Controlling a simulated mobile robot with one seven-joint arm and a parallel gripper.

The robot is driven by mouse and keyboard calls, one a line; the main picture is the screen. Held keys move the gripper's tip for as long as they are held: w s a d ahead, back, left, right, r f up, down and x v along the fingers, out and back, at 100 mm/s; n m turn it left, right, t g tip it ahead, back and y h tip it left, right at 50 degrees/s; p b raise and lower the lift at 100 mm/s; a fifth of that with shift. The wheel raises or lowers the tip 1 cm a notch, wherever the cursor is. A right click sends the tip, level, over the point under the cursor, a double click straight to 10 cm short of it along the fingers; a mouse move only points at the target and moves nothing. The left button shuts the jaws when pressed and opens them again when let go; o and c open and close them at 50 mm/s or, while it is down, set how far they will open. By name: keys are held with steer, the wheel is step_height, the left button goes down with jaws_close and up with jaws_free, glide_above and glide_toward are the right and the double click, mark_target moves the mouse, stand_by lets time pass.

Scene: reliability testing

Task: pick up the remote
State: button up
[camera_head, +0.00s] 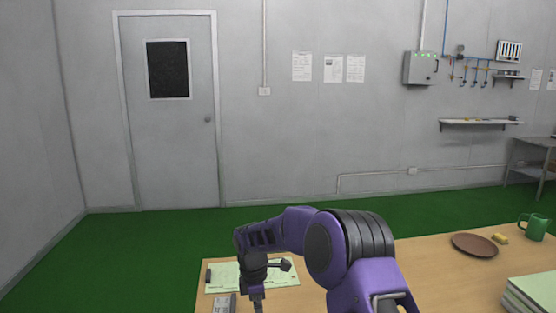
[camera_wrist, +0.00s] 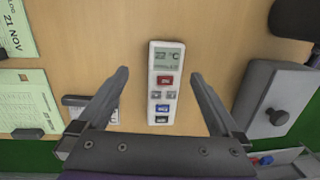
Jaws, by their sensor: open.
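The remote (camera_wrist: 165,85) is a slim white handset with a grey display reading 22 °C and red, grey, blue and green buttons. It lies face up on the wooden table, upright in the wrist view. My gripper (camera_wrist: 160,74) is open, with one dark finger on each side of the remote and a clear gap on both sides. Nothing is held. In the head view my wrist hangs over the table's near left part; the fingertips are not clearly seen there. I cannot tell whether the small grey device (camera_head: 224,303) beside it is the remote.
Printed sheets (camera_wrist: 28,103) lie left of the remote, and a small item (camera_wrist: 108,112) is partly behind the left finger. A grey box (camera_wrist: 283,98) with a black knob is on the right. Farther along the table are a brown plate (camera_head: 474,245) and a green mug (camera_head: 534,228).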

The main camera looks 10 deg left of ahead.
step_height(320, 180, up, 14)
steer(key=t+y, duration=0.1)
steer(key=t, duration=0.1)
steer(key=shift+g, duration=0.6)
steer(key=f, duration=0.4)
steer(key=s+f+b, duration=0.1)
steer(key=f, duration=0.3)
steer(key=s+a+f, duration=0.1)
steer(key=f, duration=0.3)
steer(key=shift+a+f+b, duration=0.1)
steer(key=shift+f+b, duration=0.1)
steer(key=shift+b, duration=0.1)
steer(key=shift+f, duration=0.75)
step_height(320, 180, down, 5)
steer(key=shift+s+a+b, duration=0.1)
steer(key=shift+s+b, duration=0.05)
steer(key=shift+b, duration=0.4)
steer(key=c, duration=1.6)
